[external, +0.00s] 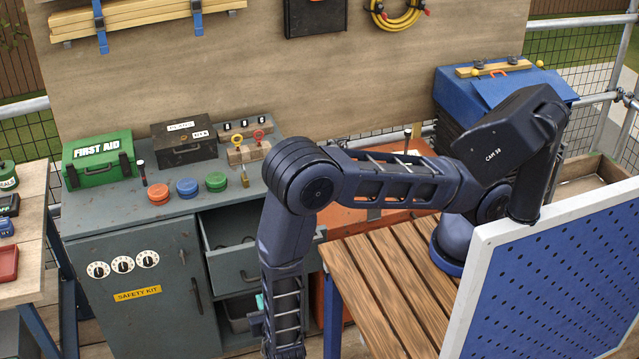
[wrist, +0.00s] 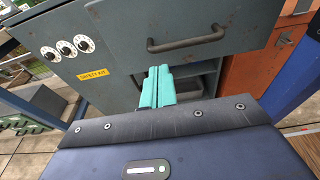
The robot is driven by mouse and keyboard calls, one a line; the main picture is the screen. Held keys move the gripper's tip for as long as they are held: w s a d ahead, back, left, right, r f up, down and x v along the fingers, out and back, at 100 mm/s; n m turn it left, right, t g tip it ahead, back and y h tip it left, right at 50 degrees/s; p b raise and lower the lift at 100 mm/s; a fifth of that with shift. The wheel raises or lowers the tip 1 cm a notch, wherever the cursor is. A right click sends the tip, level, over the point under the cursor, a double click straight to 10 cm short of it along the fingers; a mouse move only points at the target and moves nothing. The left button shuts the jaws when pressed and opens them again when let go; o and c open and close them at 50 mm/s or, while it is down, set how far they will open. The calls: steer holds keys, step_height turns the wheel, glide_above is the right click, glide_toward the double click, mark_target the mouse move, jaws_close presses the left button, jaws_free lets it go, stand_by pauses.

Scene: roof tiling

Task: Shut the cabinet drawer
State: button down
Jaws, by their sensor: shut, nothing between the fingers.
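The grey cabinet (external: 140,265) stands left of centre in the external view. Its upper drawer (external: 232,262) is pulled out, and its open inside shows from above. In the wrist view the drawer front (wrist: 222,22) with its dark bar handle (wrist: 187,42) fills the upper middle. My gripper (wrist: 158,72) has teal fingers shut together and empty. They are just below and left of the handle, by the drawer front's lower edge; I cannot tell whether they touch it. In the external view my gripper (external: 259,301) is mostly hidden, with a bit of teal beside my arm.
Below the drawer is an open compartment with a grey bin (external: 238,318). A green first aid box (external: 98,160), a dark case (external: 184,142) and coloured round tins (external: 187,187) stand on the cabinet top. A slatted wooden bench (external: 385,280) and a blue pegboard (external: 565,270) are at right.

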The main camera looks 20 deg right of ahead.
mark_target(249, 263)
steer(key=x, duration=0.7)
steer(key=shift+w, duration=0.1)
steer(key=r+x, duration=0.1)
steer(key=x, duration=0.4)
steer(key=r+x, duration=0.1)
steer(key=x, duration=0.5)
steer(key=r+x, duration=0.1)
steer(key=x, duration=0.5)
steer(key=shift+w+d+r, duration=0.15)
steer(key=shift+w+r, duration=0.15)
steer(key=shift+w, duration=0.1)
steer(key=shift+w+r, duration=0.1)
steer(key=shift+w, duration=0.3)
steer(key=shift+s+r, duration=0.1)
steer(key=shift+s, duration=0.45)
steer(key=v, duration=1.3)
steer(key=shift+s, duration=0.4)
